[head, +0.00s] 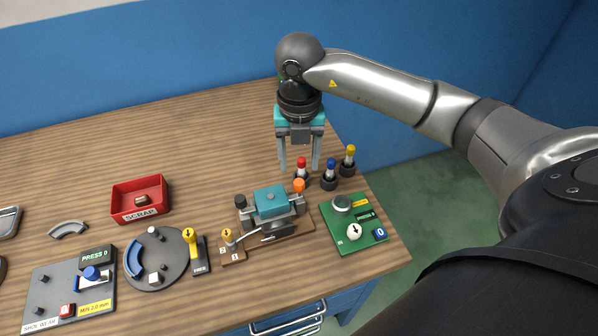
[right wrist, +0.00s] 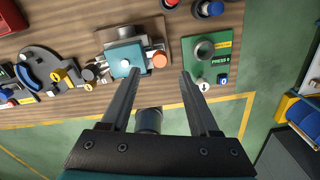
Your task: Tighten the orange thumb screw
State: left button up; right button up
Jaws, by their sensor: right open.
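The orange thumb screw (head: 299,185) sits at the right end of a grey clamp fixture that holds a teal block (head: 271,200) on a wooden base. In the right wrist view the orange thumb screw (right wrist: 159,60) shows between and just past the fingertips. My right gripper (head: 299,167) is open and empty, pointing down above and behind the screw. Its fingers (right wrist: 160,74) also show spread apart in the right wrist view. I cannot tell its exact height over the screw. My left gripper is not in view.
Red (head: 301,163), blue (head: 330,164) and yellow (head: 350,154) capped tools stand in dark holders close by the right gripper. A green board (head: 352,223) lies to the right near the table edge. A red scrap bin (head: 140,200) and a round plate (head: 157,265) are left.

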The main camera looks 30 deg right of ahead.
aim_at(299, 183)
notch_tip(299, 183, up, 9)
jog(key=shift+r, duration=0.2)
jog(key=shift+f, duration=0.1)
dwell(0.5)
